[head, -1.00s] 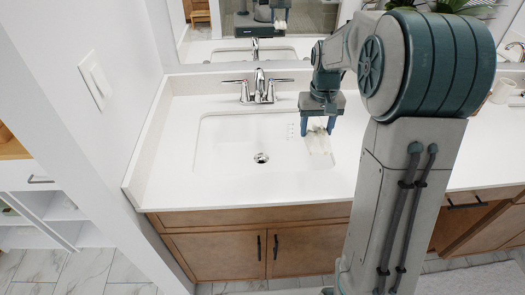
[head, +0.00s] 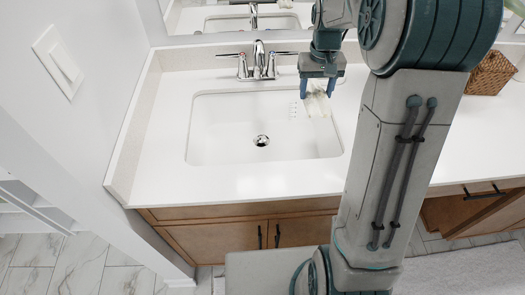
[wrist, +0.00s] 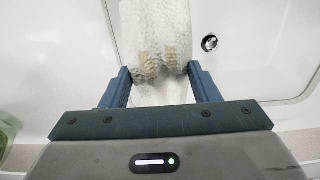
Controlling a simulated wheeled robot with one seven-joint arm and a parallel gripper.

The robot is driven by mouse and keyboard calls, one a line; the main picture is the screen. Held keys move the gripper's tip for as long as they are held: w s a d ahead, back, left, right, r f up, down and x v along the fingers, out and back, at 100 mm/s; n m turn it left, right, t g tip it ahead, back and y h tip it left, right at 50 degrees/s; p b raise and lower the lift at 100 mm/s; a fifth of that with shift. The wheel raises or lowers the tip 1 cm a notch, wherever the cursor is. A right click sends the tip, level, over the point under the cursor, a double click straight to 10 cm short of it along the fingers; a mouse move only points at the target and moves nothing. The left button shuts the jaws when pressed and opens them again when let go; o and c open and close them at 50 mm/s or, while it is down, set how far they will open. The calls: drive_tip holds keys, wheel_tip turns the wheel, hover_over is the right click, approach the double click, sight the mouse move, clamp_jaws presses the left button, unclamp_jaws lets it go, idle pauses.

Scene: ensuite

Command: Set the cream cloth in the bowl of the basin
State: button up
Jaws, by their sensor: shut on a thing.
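The cream cloth (head: 318,103) hangs from my gripper (head: 317,88) over the right side of the basin (head: 225,130). In the wrist view the cloth (wrist: 157,45) is bunched between the two blue fingers of my gripper (wrist: 160,85), which are shut on it. The cloth covers part of the basin's right rim. The drain (head: 261,140) is in the middle of the bowl, clear of the cloth. I cannot tell whether the cloth's lower end touches the basin.
A chrome faucet with two handles (head: 259,62) stands behind the basin. A wicker basket (head: 490,73) is on the counter at right. The white counter (head: 390,185) is clear in front. A wall with a switch plate (head: 58,57) rises at left.

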wheel_tip(320, 180, down, 15)
drive_tip(key=b, duration=1)
approach(272, 156)
drive_tip(key=s+f, duration=0.1)
drive_tip(key=s+f+b, duration=0.1)
drive_tip(key=shift+s+a+f, duration=0.1)
drive_tip(key=shift+s+a, duration=0.05)
drive_tip(key=shift+s, duration=0.15)
drive_tip(key=shift+f, duration=2)
drive_tip(key=shift+f, duration=0.15)
drive_tip(key=o, duration=0.9)
